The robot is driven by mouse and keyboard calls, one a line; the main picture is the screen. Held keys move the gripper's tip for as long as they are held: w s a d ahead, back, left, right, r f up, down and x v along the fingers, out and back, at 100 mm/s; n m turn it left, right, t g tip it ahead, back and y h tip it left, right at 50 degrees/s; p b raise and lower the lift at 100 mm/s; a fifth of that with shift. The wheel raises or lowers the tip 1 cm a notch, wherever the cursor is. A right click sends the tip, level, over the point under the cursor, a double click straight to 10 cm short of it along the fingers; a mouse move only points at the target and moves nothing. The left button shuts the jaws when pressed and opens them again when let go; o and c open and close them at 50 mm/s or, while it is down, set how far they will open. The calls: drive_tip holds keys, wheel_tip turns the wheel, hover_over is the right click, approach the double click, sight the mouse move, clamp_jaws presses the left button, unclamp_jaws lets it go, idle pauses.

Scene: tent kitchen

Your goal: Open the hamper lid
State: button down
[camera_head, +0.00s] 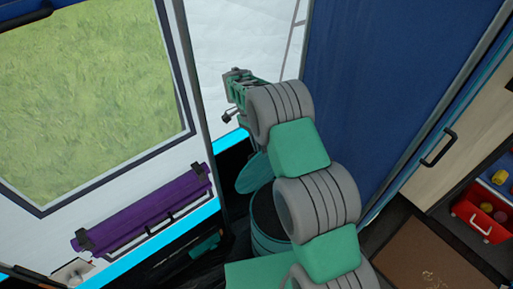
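The hamper (268,243) is a teal round bin low in the middle, partly hidden behind my arm. Its dark inside shows at the top. The teal round lid (252,176) stands tilted up at the far side of the opening, its right part hidden by my arm. My gripper (231,98) is above the lid and to its left, in front of the white wall, and appears apart from the lid. It is small and seen at an angle, so its finger opening is unclear. I see nothing held in it.
A rolled purple mat (145,212) hangs on the white door panel at left. A tall blue panel (375,90) stands close on the right of my arm. A red bin (482,216) sits on a shelf at far right, above a brown mat (425,255).

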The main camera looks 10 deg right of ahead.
drive_tip(key=shift+s+d+f, duration=0.15)
drive_tip(key=shift+s+f, duration=0.2)
drive_tip(key=shift+f, duration=0.15)
drive_tip(key=c, duration=1.7)
unclamp_jaws()
drive_tip(key=shift+w+d, duration=0.1)
drive_tip(key=shift+w, duration=0.1)
drive_tip(key=shift+o, duration=1.1)
drive_tip(key=shift+w+r, duration=0.1)
drive_tip(key=shift+r, duration=0.15)
drive_tip(key=p+v, duration=0.3)
drive_tip(key=v, duration=0.4)
drive_tip(key=shift+a+r, duration=0.2)
drive_tip(key=shift+r, duration=0.15)
drive_tip(key=shift+w+r, duration=0.1)
